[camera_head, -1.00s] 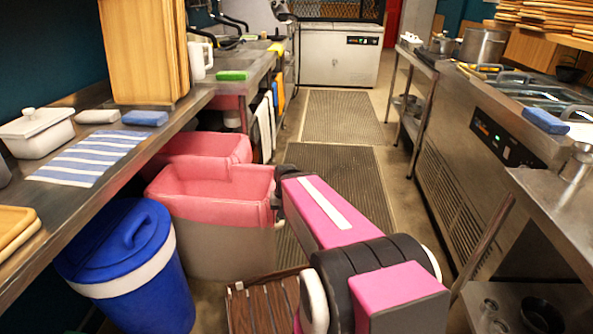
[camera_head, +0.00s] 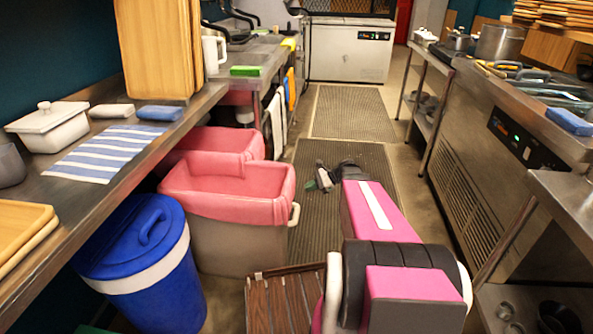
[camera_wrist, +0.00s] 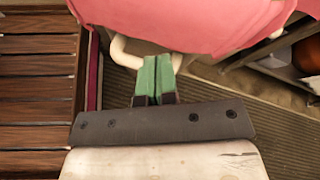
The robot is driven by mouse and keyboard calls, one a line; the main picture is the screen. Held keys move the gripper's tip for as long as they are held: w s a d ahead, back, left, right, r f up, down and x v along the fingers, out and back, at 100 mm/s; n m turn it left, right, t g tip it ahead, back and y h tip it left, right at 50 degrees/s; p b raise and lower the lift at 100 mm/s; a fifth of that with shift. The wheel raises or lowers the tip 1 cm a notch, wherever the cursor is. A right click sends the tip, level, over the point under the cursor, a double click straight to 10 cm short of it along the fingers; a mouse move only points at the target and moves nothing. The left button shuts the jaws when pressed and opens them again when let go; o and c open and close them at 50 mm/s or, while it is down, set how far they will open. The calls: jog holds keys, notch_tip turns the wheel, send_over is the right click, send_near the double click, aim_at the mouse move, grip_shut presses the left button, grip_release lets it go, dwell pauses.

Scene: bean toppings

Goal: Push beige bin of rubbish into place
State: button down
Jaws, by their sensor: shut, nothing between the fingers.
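The beige bin (camera_head: 232,248) with a pink liner (camera_head: 228,189) stands on the floor beside the left counter, and its handle (camera_head: 295,215) faces right. A second pink-lined bin (camera_head: 240,142) stands behind it, partly under the counter. My gripper (camera_head: 323,182) is out over the aisle mat, to the right of the beige bin, and looks apart from it in the head view. In the wrist view my gripper (camera_wrist: 155,77) has its green fingers together and empty, with the bin's pink liner (camera_wrist: 195,25) and pale handle (camera_wrist: 125,52) just beyond them.
A blue lidded barrel (camera_head: 140,260) stands in front of the beige bin, at left. A slatted wooden platform (camera_head: 275,300) lies at the lower middle. The aisle mats (camera_head: 352,112) are clear further back. A steel counter unit (camera_head: 480,150) lines the right side.

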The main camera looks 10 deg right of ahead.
jog(key=w+d+r+m+t+y, duration=0.2)
jog(key=w+d+m+t+y, duration=0.3)
jog(key=d, duration=0.4)
jog(key=w+a+m+g, duration=0.1)
jog(key=w+a, duration=0.4)
jog(key=a, duration=0.8)
jog(key=shift+w+r, duration=0.15)
jog(key=shift+r, duration=0.1)
jog(key=x, duration=2)
jog(key=shift+a+f, duration=0.3)
jog(key=shift+f, duration=0.05)
